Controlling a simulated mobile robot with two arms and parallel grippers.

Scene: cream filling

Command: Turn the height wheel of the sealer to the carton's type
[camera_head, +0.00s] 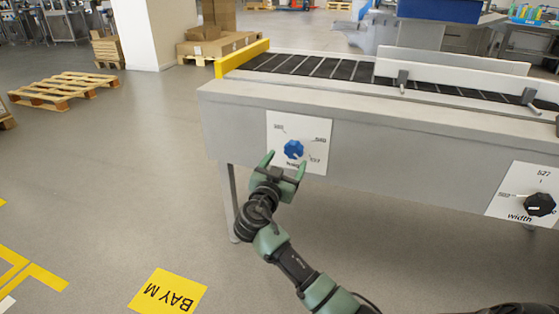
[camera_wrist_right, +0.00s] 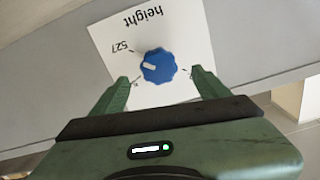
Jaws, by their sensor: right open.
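The blue height wheel (camera_head: 293,149) sits on a white label plate (camera_head: 285,125) on the front of the sealer (camera_head: 400,140). In the right wrist view, the wheel (camera_wrist_right: 158,66) has a white pointer mark aimed toward the left, close to the "527" mark. The other marks are hidden or too small to read. My right gripper (camera_head: 285,162) is open, its green fingers on either side of the wheel and apart from it. In the right wrist view, its fingertips (camera_wrist_right: 158,78) stand just short of the wheel. My left gripper and the carton are not in view.
A black width knob (camera_head: 540,204) is on another plate at the right of the sealer's front. The sealer's grey belt table (camera_head: 330,92) runs along the top with a yellow end (camera_head: 241,58). A wooden pallet (camera_head: 62,91) lies at the left.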

